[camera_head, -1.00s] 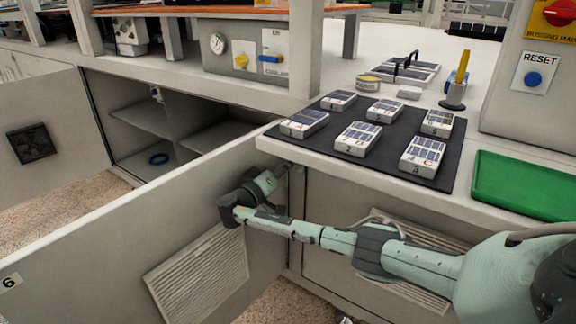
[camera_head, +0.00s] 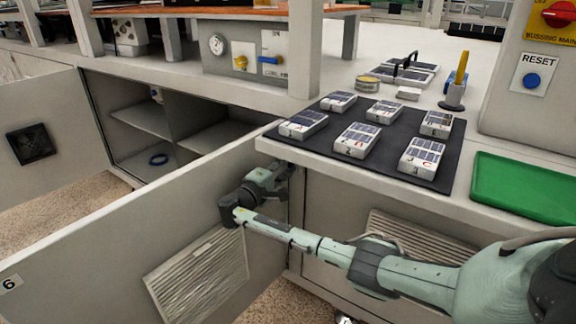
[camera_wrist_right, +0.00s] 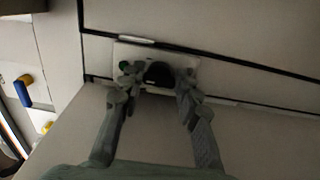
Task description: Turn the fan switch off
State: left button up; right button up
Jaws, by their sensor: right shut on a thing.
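In the right wrist view a black knob (camera_wrist_right: 158,73) stands on a pale plate (camera_wrist_right: 185,62), apparently the fan switch; its label is not readable. My right gripper (camera_wrist_right: 158,82) has a finger on each side of the knob and is shut on it. In the head view my right gripper (camera_head: 270,178) reaches beneath the counter corner, beside the open cabinet door; the switch is hidden there. A black square fan-like fitting (camera_head: 31,145) is on the far left door. My left gripper is not in view.
The open door (camera_head: 110,245) with a louvre (camera_head: 200,275) lies close to my right forearm. The counter above holds a dark mat (camera_head: 390,170) with several labelled packs and a green tray (camera_head: 525,188). The open cabinet (camera_head: 165,125) stands behind.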

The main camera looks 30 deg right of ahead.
jog(key=shift+r+n, duration=0.15)
jog(key=shift+n, duration=4.45)
jog(key=o, duration=1.1)
jog(key=v, duration=1.2)
jog(key=shift+a, duration=0.1)
